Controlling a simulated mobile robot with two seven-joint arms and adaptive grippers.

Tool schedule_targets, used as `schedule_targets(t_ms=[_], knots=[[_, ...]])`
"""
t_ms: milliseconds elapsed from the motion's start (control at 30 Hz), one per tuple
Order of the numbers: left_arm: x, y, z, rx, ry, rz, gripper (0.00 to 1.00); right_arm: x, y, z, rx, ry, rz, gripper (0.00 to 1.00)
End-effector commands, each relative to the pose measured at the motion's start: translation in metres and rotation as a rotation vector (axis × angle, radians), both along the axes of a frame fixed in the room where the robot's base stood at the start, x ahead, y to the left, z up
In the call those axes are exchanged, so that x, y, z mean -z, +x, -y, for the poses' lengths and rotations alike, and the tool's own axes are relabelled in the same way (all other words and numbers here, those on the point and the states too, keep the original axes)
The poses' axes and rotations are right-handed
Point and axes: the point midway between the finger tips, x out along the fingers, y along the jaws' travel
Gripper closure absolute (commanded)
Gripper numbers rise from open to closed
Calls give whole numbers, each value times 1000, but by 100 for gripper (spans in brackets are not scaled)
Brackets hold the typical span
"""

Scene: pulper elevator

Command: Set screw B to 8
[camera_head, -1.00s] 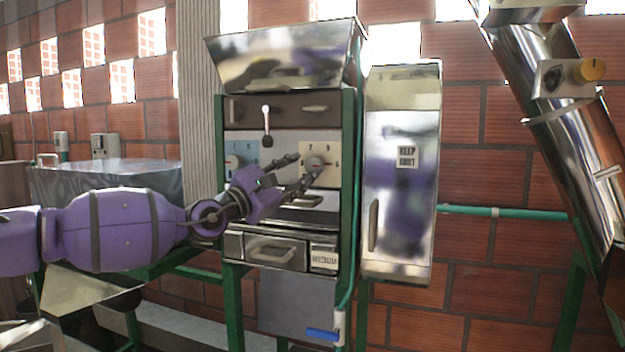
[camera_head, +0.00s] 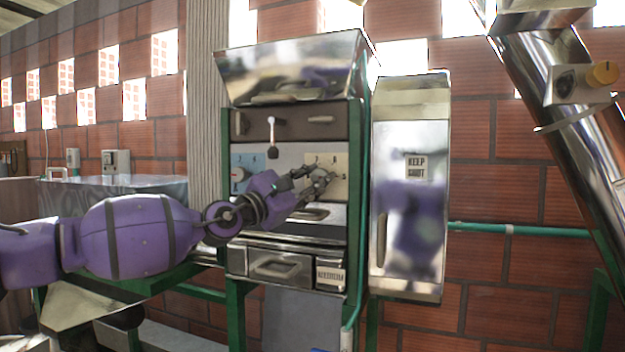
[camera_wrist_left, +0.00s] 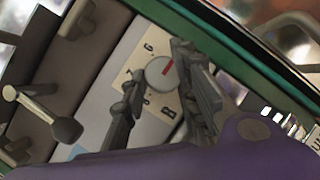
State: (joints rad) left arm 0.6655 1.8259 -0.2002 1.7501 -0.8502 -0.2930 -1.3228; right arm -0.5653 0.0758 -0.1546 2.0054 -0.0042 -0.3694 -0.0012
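Screw B is a round grey knob with a red mark (camera_wrist_left: 160,73), on a cream plate (camera_head: 341,162) with numbers and a letter B on the front of the machine. In the wrist view the red mark lies on the knob's upper right part; I cannot tell which number it points to. My left gripper (camera_head: 318,180) is at the knob, with its fingers apart. In the wrist view one finger is on each side of the knob, and a gap shows beside the left finger. The fingers partly hide the knob and plate in the head view. My right gripper is not in view.
A blue plate with another knob (camera_head: 239,175) is to the left of the cream plate. A lever with a dark ball (camera_head: 273,153) hangs above, between the plates. A drawer (camera_head: 272,264) is below. A metal cabinet marked KEEP SHUT (camera_head: 412,225) stands close on the right.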

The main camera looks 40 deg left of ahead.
Motion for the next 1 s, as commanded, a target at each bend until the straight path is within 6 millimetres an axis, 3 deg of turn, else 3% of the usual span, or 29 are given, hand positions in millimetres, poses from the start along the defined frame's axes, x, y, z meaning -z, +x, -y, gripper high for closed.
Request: schedule_targets(t_ms=[33,100,467,1000], knots=[[-3,0,-2,-5,-1,6,89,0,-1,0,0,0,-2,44],[-4,0,-3,-6,-2,8,98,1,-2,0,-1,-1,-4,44],[-4,0,-4,-8,-62,26,99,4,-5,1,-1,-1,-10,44],[0,0,-2,-7,-494,130,99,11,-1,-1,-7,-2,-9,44]])
